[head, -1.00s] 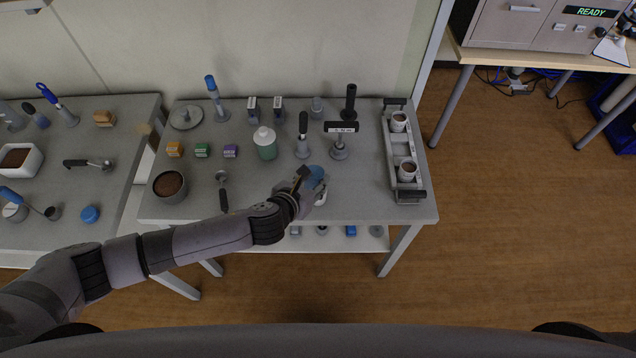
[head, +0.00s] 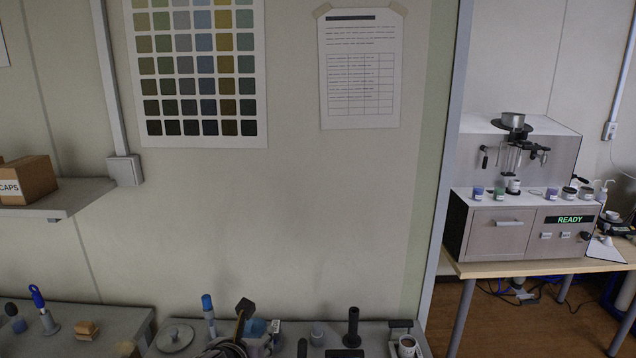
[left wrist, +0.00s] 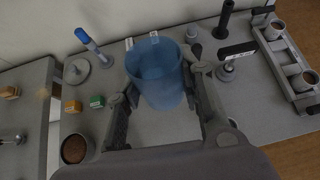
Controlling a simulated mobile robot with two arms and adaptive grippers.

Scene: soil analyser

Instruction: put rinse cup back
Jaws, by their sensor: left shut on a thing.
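The rinse cup is a translucent blue cup (left wrist: 157,72), large in the middle of the left wrist view. My left gripper (left wrist: 162,88) is shut on it, one finger on each side. In the head view my left gripper (head: 248,330) is at the bottom edge, with part of the blue cup (head: 257,327) just right of a dark finger. The cup appears held above the grey table (left wrist: 160,128). The cup hides part of the table's back row. My right gripper is in neither view.
A black-handled tool (left wrist: 226,18) and a tray with soil cups (left wrist: 283,55) are to the right. The analyser (head: 510,235) stands on a far right table.

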